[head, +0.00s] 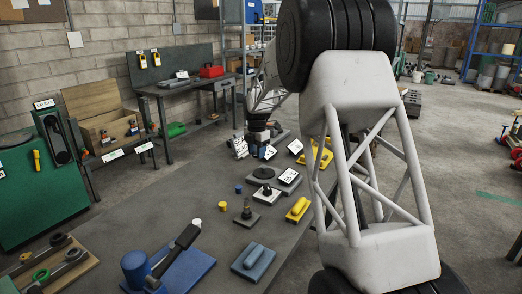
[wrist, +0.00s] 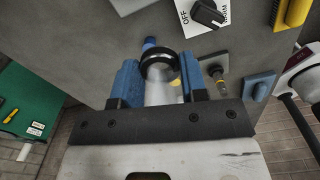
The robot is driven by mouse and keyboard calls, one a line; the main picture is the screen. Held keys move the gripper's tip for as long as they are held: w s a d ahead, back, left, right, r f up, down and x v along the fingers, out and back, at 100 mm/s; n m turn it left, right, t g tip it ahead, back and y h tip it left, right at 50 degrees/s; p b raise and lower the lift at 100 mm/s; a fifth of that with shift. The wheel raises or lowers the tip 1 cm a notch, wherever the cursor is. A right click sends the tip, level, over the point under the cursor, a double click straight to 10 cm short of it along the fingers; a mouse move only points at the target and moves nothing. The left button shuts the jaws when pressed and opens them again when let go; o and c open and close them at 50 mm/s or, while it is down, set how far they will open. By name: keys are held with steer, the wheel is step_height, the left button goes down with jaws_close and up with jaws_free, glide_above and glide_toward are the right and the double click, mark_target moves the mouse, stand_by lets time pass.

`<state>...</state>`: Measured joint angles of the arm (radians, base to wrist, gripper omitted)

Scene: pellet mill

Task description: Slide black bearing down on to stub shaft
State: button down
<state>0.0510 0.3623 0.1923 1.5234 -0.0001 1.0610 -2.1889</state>
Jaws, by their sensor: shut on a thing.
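In the wrist view my gripper (wrist: 160,68) has two blue fingers, shut on the black bearing (wrist: 159,54), a dark ring held between the tips. In the head view my gripper (head: 259,137) is small, above the far part of the bench; the bearing cannot be made out there. A black upright peg on a square grey base (head: 246,213), which looks like the stub shaft, stands mid-bench. A similar peg on a grey plate (wrist: 215,72) shows right of the bearing in the wrist view, apart from it.
In the wrist view a black OFF knob (wrist: 207,14) is at the top.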

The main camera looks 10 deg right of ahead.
step_height(320, 180, up, 2)
glide_above(246, 198)
steer(key=shift+r, duration=0.15)
steer(key=shift+w, duration=0.1)
stand_by(0.4)
steer(key=shift+f, duration=2.9)
steer(key=shift+f, duration=1.15)
steer(key=shift+f, duration=0.5)
steer(key=shift+f, duration=0.35)
steer(key=shift+f, duration=0.45)
steer(key=shift+f, duration=0.3)
stand_by(0.7)
